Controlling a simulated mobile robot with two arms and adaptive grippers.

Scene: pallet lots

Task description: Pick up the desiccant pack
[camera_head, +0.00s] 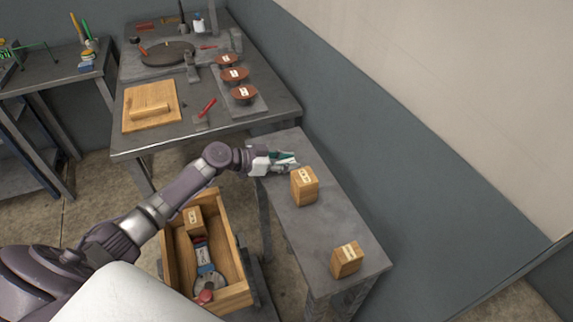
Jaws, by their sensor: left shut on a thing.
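My left gripper (290,163) is over the far end of the narrow grey bench (334,228), its arm reaching in from the left. It is shut on a small green-and-white thing, which I take to be the desiccant pack (283,156). The fingers hide part of the pack, and I cannot tell whether it touches the bench top. My right gripper is not in view.
Two labelled wooden blocks stand on the bench, one (304,186) close to my gripper, one (346,259) at the near end. A wooden crate (237,262) holding several things is below my arm. A cluttered worktable (207,134) stands behind; a wall runs along the right.

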